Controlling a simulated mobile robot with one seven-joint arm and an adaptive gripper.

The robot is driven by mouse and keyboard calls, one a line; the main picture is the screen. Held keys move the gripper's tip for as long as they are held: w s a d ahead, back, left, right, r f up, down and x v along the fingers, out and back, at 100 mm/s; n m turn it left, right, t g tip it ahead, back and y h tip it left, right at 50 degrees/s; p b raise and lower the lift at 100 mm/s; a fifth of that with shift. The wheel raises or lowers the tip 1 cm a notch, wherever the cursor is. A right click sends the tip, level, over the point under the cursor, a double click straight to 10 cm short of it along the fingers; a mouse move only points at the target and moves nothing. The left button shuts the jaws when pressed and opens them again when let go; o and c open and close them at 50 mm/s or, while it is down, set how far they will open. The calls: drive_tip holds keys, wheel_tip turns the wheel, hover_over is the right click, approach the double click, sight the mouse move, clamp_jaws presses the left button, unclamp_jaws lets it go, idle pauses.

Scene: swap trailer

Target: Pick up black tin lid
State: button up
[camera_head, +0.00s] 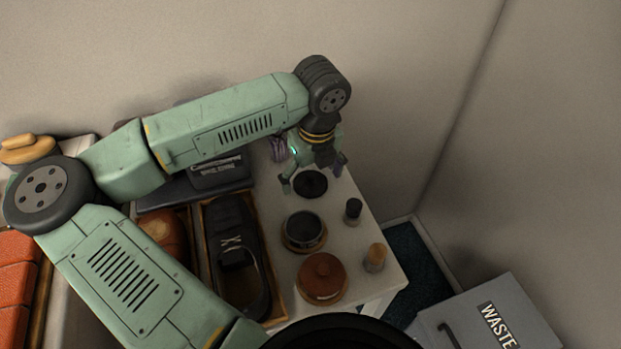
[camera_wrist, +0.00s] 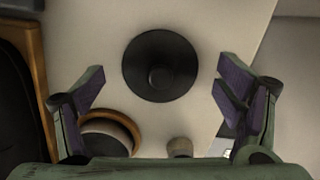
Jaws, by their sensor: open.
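The black tin lid (camera_head: 310,184) lies flat on the white table top, near its far end. It is a round dark disc with a small knob in the middle, and it shows whole in the wrist view (camera_wrist: 160,66). My gripper (camera_head: 314,182) is above the lid with its fingers pointing down. In the wrist view my gripper (camera_wrist: 160,92) is open, with one purple-padded finger on each side and the lid apart from both. Nothing is held.
A round tin with a dark top (camera_head: 304,231), a brown lidded pot (camera_head: 321,278), a small dark bottle (camera_head: 352,211) and a wooden-topped jar (camera_head: 375,257) stand nearby. A wooden tray (camera_head: 270,290) holds a black shoe-like item (camera_head: 236,250). A grey waste bin (camera_head: 490,315) is at right.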

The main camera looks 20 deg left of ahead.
drive_tip(key=shift+f, duration=0.1)
drive_tip(key=c, duration=0.9)
drive_tip(key=shift+c, duration=0.3)
